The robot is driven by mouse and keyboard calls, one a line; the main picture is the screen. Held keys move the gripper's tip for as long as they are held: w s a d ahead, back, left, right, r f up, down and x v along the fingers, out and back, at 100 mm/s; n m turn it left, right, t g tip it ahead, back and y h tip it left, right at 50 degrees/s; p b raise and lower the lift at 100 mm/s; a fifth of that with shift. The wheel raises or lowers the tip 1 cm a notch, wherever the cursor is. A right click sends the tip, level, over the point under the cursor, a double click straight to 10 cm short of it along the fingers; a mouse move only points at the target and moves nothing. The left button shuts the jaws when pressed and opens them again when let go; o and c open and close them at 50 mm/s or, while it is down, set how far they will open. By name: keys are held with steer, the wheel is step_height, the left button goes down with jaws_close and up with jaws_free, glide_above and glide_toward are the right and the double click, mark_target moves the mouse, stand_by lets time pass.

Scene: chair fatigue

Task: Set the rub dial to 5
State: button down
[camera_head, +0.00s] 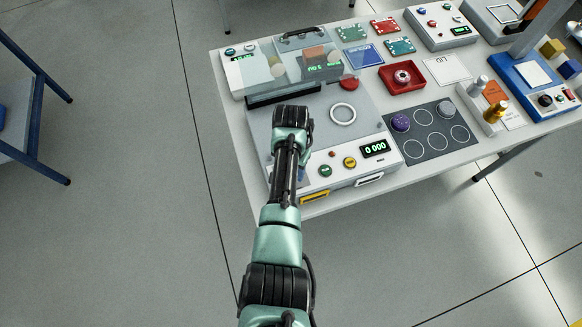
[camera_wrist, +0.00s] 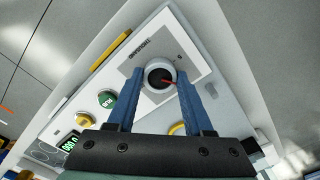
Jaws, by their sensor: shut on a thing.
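The rub dial (camera_wrist: 158,80) is a round dark knob with a pale rim and a red pointer, in the wrist view's middle. It sits on a pale plate on the white machine's sloping front panel. The pointer aims to the right and slightly down in that view. My gripper (camera_wrist: 160,75) has its two blue fingers on either side of the dial and is shut on it. In the head view my arm hides the dial at the left of the machine (camera_head: 355,112).
Beside the dial are a green button (camera_wrist: 107,99) and a yellow button (camera_wrist: 178,128). The machine's display (camera_head: 375,148) shows green zeros. A yellow handle (camera_head: 314,197) is on the front edge.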

steer(key=n, duration=0.5)
steer(key=shift+n, duration=0.3)
steer(key=n, duration=0.5)
steer(key=shift+n, duration=0.4)
steer(key=shift+c, duration=1.5)
jaws_free()
step_height(320, 180, up, 13)
steer(key=b, duration=0.1)
